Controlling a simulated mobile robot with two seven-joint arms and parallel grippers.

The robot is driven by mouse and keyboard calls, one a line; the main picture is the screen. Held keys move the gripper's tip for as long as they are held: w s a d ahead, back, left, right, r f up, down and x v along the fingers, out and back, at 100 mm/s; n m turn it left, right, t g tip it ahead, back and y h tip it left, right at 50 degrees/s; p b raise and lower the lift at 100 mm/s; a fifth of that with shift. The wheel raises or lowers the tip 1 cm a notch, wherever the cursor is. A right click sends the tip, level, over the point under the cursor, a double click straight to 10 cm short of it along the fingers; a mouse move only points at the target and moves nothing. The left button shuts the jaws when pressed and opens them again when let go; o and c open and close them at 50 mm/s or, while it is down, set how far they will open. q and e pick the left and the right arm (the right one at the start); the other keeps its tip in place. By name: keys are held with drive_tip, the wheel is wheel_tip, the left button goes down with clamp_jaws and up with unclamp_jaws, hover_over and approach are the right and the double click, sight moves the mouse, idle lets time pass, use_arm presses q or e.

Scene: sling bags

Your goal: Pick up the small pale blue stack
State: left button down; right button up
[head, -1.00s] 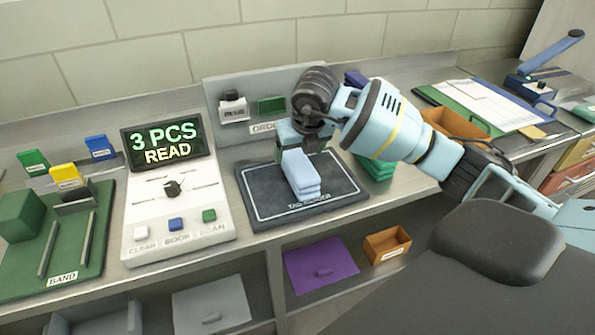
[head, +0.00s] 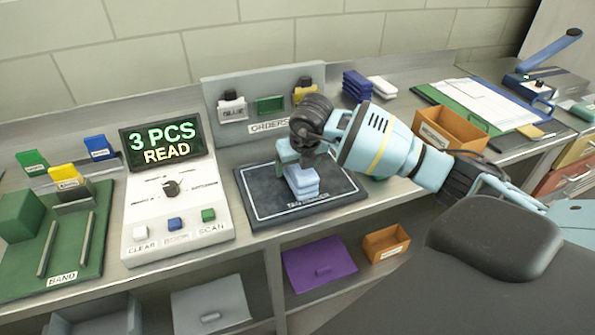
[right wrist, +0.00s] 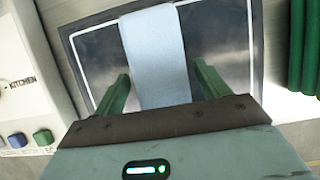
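In the right wrist view, the pale blue stack (right wrist: 157,55) runs between the two green fingers of my right gripper (right wrist: 163,88). The fingers are open, one on each side, with a visible gap at the left finger. My left gripper is not in view.
The reader console (head: 172,200) showing "3 PCS READ" stands left of the pad. A dark blue stack (head: 357,86) and a white stack (head: 382,88) lie behind my right arm. A green stack (right wrist: 305,45) lies right of the pad. An orange bin (head: 450,130) stands farther right.

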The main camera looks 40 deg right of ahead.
drive_tip(key=c, duration=0.9)
drive_tip(key=shift+r, duration=0.2)
drive_tip(key=shift+w+r, duration=0.1)
drive_tip(key=shift+r, duration=0.6)
drive_tip(key=shift+v, duration=0.95)
drive_tip(key=s+a, duration=0.1)
drive_tip(key=s, duration=0.4)
drive_tip(key=s+a+r, duration=0.1)
drive_tip(key=s, duration=0.4)
drive_tip(key=s+a+b, duration=0.1)
drive_tip(key=s+a, duration=0.1)
drive_tip(key=s, duration=0.2)
drive_tip(key=shift+s+r, duration=0.25)
drive_tip(key=shift+s, duration=0.15)
